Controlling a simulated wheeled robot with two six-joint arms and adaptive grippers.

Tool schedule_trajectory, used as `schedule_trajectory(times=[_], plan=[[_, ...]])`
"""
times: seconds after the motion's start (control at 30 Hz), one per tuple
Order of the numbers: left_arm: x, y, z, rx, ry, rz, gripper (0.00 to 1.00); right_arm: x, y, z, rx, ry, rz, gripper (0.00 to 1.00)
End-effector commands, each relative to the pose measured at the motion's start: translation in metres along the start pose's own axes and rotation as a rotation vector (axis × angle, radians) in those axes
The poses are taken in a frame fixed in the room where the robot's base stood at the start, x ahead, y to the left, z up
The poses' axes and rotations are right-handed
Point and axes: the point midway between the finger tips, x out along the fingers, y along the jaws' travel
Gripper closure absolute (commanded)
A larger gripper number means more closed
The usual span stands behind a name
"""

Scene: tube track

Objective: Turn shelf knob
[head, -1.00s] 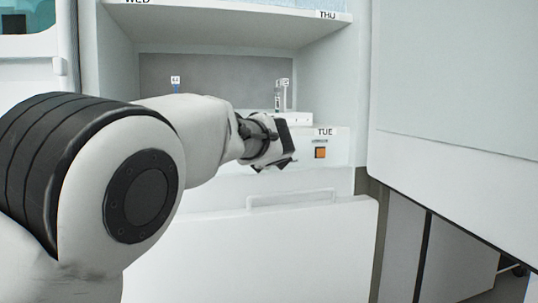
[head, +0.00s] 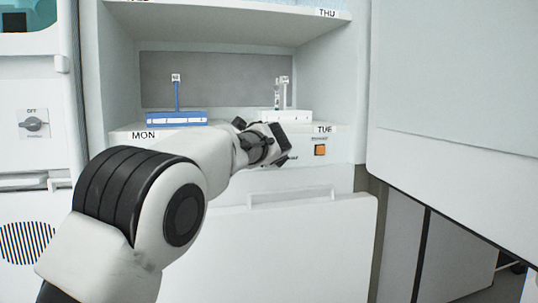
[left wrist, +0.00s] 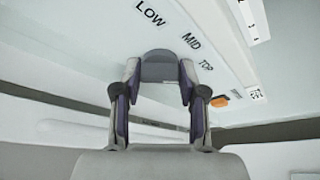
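The shelf knob is a grey, rounded knob (left wrist: 160,66) on a white panel in the left wrist view, with LOW, MID and TOP printed beside it. My left gripper (left wrist: 160,84) has a fingertip against each side of the knob, with no clear gap showing. In the head view my left gripper (head: 282,145) is at the cabinet front below the lower shelf, left of the orange switch (head: 320,151); it hides the knob there. Which mark the knob points to cannot be told. My right gripper is not in view.
A blue rack (head: 177,118) stands above the MON label and a white rack (head: 292,115) near TUE. A second knob (head: 34,123) marked OFF is at the far left. A drawer front (head: 290,240) lies below. A large white panel (head: 455,90) fills the right.

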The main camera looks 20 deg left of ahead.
Motion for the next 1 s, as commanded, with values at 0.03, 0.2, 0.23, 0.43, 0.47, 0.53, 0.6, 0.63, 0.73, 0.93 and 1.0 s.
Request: schedule_trajectory(times=[0.03,0.2,0.23,0.43,0.47,0.53,0.6,0.63,0.73,0.93,1.0], plan=[[0.000,0.000,0.000,0.000,0.000,0.000,0.93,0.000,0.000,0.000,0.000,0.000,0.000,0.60],[0.000,0.001,-0.001,-0.011,0.000,-0.005,0.93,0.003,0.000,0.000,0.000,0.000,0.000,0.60],[0.000,0.001,-0.001,-0.016,0.000,-0.007,0.93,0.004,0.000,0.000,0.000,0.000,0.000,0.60],[0.001,0.004,-0.003,-0.081,0.000,-0.034,0.93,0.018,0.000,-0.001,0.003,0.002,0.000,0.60],[0.001,0.004,-0.003,-0.097,0.000,-0.041,0.93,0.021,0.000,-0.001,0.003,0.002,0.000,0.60],[0.002,0.006,-0.004,-0.137,-0.001,-0.057,0.93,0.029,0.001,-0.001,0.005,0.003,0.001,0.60],[0.002,0.007,-0.004,-0.184,-0.001,-0.077,0.93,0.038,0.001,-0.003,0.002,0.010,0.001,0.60],[0.002,0.007,-0.005,-0.206,-0.001,-0.086,0.93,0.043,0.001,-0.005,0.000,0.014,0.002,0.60],[0.002,0.009,-0.005,-0.284,-0.001,-0.118,0.93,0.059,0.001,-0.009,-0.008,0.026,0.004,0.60],[0.002,0.009,-0.005,-0.445,0.000,-0.184,0.93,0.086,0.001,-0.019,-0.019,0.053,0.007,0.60],[0.002,0.007,-0.004,-0.495,0.000,-0.206,0.93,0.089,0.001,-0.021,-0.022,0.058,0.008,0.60]])
